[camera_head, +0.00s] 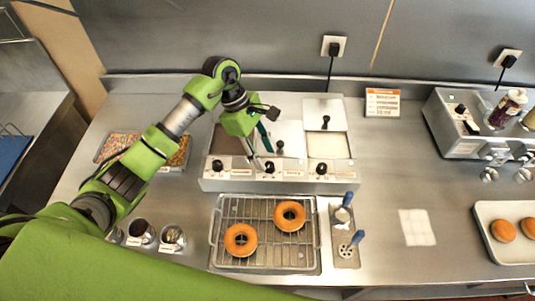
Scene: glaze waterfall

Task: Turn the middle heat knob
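The glaze warmer (213,184) stands at the back of the steel counter, with three dark knobs along its front panel. The middle heat knob (269,167) is between the left knob (217,165) and the right knob (321,168). My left gripper (265,160) comes down over the warmer, its fingers just above and behind the middle knob. The two fingers look apart, with nothing visible between them. I cannot tell whether a finger touches the knob. My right gripper is not in view.
A rack (265,227) with two donuts is in front of the warmer.

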